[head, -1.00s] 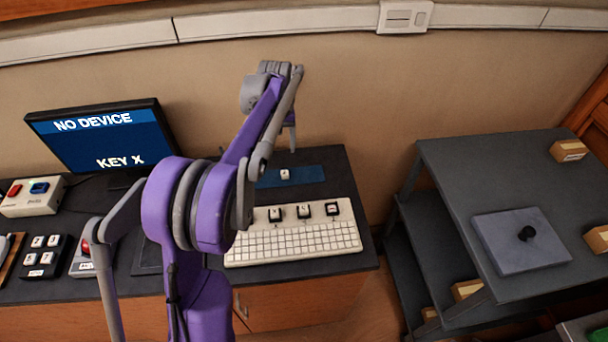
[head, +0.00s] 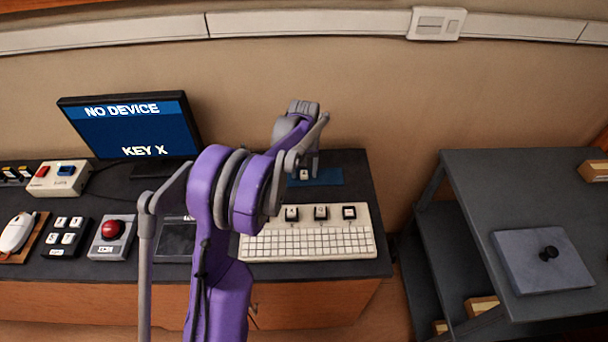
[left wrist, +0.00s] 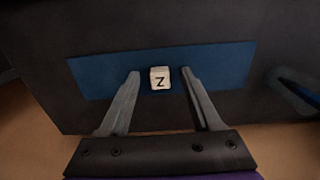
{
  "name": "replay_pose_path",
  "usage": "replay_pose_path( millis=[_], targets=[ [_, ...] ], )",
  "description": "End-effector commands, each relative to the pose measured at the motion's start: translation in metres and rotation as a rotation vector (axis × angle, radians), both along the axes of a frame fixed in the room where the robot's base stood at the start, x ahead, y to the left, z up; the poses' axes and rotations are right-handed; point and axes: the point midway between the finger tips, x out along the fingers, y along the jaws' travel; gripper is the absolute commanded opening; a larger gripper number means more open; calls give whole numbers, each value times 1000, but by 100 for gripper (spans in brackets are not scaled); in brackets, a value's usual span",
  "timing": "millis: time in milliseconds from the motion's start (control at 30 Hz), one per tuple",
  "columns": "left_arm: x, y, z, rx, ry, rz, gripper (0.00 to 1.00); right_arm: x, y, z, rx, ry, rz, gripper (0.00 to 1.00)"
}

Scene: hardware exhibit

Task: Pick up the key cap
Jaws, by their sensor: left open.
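The key cap (left wrist: 160,78) is a small white cube marked "Z" in the left wrist view. It lies on a blue mat (left wrist: 235,66). In the head view the key cap (head: 304,175) shows just below my left gripper (head: 308,170), on the blue mat (head: 328,176). My left gripper's two fingers (left wrist: 160,88) are open, one on each side of the key cap, with gaps between them and it. Whether the fingertips are down at its height is hard to tell. My right gripper is not in view.
A white keyboard (head: 308,243) with several raised black-and-white keys lies in front of the mat. A monitor (head: 131,125) reading "NO DEVICE" and "KEY X" stands left. A red button box (head: 112,238) and keypad (head: 66,237) lie further left. A grey stepped table (head: 500,190) stands right.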

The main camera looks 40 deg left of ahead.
Motion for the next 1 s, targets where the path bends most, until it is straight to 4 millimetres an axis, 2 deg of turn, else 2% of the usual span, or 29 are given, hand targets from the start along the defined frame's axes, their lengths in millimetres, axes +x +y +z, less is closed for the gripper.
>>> replay_pose_path(
  millis=[67,100,433,800,867,1000],
  targets=[
    [0,0,0,0,0,0,65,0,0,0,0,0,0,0],
    [0,0,0,0,0,0,61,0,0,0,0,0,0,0],
    [0,0,0,0,0,0,2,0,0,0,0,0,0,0],
    [0,0,2,0,0,0,0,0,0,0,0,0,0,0],
    [0,0,6,0,0,0,0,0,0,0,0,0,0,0],
    [0,0,27,0,0,0,0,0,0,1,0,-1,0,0]
  ],
)
